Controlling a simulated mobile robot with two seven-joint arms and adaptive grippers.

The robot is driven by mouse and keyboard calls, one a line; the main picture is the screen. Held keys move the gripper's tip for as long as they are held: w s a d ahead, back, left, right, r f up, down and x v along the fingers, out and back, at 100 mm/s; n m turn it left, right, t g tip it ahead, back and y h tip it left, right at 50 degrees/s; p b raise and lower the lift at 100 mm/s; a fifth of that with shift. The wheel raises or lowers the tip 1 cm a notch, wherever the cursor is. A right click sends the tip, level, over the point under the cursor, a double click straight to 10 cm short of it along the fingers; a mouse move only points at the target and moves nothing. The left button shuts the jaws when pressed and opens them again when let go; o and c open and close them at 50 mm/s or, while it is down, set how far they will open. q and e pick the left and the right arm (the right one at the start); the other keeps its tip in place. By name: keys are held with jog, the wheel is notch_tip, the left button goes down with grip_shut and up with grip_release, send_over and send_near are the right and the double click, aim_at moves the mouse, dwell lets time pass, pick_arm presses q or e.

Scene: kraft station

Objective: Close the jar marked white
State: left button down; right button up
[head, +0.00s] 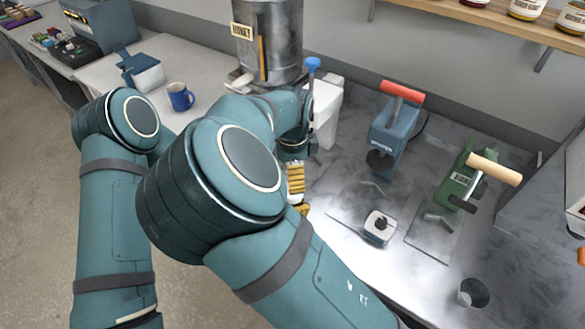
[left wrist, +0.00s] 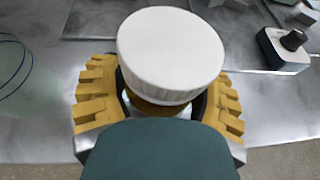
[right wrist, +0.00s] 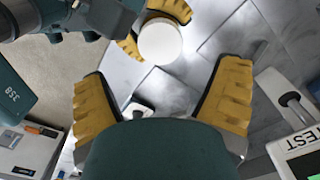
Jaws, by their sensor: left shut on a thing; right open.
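A jar with a white lid (left wrist: 170,50) is between the fingers of my left gripper (left wrist: 160,98). The lid covers the top, and a narrow amber strip of the jar (left wrist: 155,106) shows under its rim. I cannot tell whether the lid is tight. In the right wrist view, the white lid (right wrist: 160,41) shows between the left gripper's yellow fingers (right wrist: 150,30). In the head view, the left gripper (head: 298,194) is partly hidden behind my arm. My right gripper (right wrist: 160,85) is open and empty, with the lid ahead of its fingers.
A steel honey tank (head: 270,45) stands at the back. A blue device with a red handle (head: 392,130) and a green device with a wooden handle (head: 463,180) stand on the right. A small block with a black knob (head: 379,228) and a dark cup (head: 473,293) are nearer.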

jog(key=shift+f, duration=3.6)
jog(key=c, duration=1.3)
jog(key=o, duration=1.3)
jog(key=shift+r, duration=0.1)
jog(key=shift+r, duration=2.15)
